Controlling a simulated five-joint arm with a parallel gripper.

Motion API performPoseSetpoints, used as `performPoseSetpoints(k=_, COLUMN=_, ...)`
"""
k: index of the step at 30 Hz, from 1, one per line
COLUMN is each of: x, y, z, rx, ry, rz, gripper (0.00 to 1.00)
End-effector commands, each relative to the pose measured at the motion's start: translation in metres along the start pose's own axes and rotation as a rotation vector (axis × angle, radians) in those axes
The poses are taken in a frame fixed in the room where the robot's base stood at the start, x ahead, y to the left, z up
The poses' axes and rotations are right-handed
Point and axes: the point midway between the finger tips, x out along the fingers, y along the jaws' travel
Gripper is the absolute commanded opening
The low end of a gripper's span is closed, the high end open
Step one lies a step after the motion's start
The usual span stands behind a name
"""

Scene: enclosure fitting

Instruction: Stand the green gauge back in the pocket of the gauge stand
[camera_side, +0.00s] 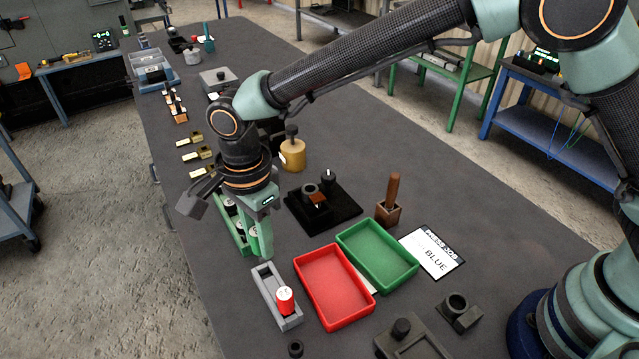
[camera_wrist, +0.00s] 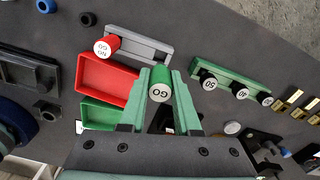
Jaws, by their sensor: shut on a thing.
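My gripper (camera_wrist: 159,92) is shut on the green gauge (camera_wrist: 161,86), whose pale end marked GO faces the wrist camera. In the side view my gripper (camera_side: 259,238) hangs above the table behind the grey gauge stand (camera_side: 292,323); the green gauge cannot be told apart from the green fingers there. The stand also shows in the wrist view (camera_wrist: 152,46), beyond the fingertips. A red gauge (camera_side: 285,299) marked NO GO stands in its near end, and also shows in the wrist view (camera_wrist: 107,46). The stand's far end holds no gauge.
A red tray (camera_side: 334,321) and a green tray (camera_side: 384,279) lie right of the stand. A green rack (camera_side: 222,212) with several black, white-topped gauges is behind my gripper. A black fixture (camera_side: 345,212) and a wooden block with a handle (camera_side: 388,212) stand farther right.

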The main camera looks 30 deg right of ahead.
Motion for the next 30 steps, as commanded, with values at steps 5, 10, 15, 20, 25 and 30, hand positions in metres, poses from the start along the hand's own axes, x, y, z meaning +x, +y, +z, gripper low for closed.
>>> performPoseSetpoints(k=5, x=0.015, y=0.000, z=0.000, rx=0.000, ry=0.001, rz=0.002, gripper=0.00)
performPoseSetpoints(k=10, x=0.022, y=0.000, z=0.000, rx=0.000, ry=0.000, rz=0.000, gripper=0.00)
performPoseSetpoints(k=15, x=0.025, y=0.000, z=0.000, rx=0.000, ry=0.000, rz=0.000, gripper=0.00)
performPoseSetpoints(k=20, x=0.025, y=0.000, z=0.000, rx=0.000, ry=0.000, rz=0.000, gripper=0.00)
performPoseSetpoints(k=25, x=0.025, y=0.000, z=0.000, rx=0.000, ry=0.000, rz=0.000, gripper=0.00)
performPoseSetpoints(k=30, x=0.025, y=0.000, z=0.000, rx=0.000, ry=0.000, rz=0.000, gripper=0.00)
